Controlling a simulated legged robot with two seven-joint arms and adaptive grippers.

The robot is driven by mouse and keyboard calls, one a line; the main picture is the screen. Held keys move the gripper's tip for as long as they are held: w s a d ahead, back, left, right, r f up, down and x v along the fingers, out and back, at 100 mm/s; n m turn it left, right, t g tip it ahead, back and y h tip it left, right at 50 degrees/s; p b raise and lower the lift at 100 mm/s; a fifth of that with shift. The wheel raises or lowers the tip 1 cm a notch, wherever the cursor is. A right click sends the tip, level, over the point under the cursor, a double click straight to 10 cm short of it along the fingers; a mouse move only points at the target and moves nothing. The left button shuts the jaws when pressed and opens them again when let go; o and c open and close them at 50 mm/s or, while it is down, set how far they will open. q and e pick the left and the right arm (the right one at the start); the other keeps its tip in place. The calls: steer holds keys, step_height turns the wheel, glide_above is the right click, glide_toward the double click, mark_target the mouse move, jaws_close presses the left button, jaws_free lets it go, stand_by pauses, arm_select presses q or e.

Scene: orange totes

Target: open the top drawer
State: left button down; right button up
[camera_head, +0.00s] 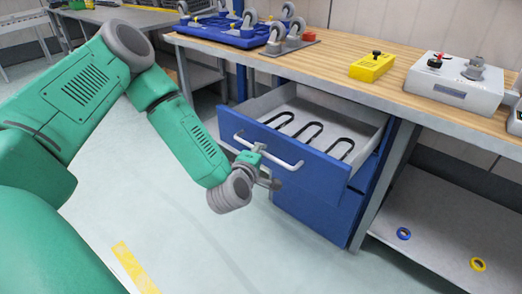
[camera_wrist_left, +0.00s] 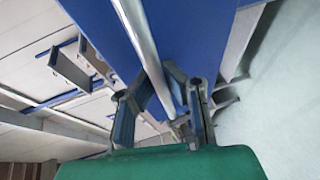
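The blue drawer (camera_head: 290,165) under the bench is pulled out, and its light grey inside is visible. A pale bar handle (camera_head: 279,154) runs across its front. My left gripper (camera_head: 264,166) is at the handle, near its middle. In the left wrist view the handle (camera_wrist_left: 140,35) passes between the two spread fingers of the left gripper (camera_wrist_left: 165,100). The fingers stand apart with gaps beside the bar; any contact is hard to see. The drawer front (camera_wrist_left: 200,35) fills the top of that view. My right gripper is not in view.
Several dark U-shaped pieces (camera_head: 305,130) lie in the drawer. On the wooden bench top (camera_head: 338,70) are a blue caster rack (camera_head: 225,35), a yellow button box (camera_head: 372,66) and a grey control box (camera_head: 452,90). A low shelf (camera_head: 430,220) holds two tape rolls. The floor before the drawer is clear.

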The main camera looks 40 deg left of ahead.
arm_select(q)
steer(key=shift+s+f, duration=0.15)
steer(key=shift+f, duration=0.1)
steer(key=c, duration=1.6)
jaws_free()
steer(key=shift+c, duration=0.2)
steer(key=shift+o, duration=0.2)
steer(key=shift+r, duration=0.1)
steer(key=v, duration=1.1)
steer(key=shift+s, duration=0.3)
steer(key=shift+d, duration=0.1)
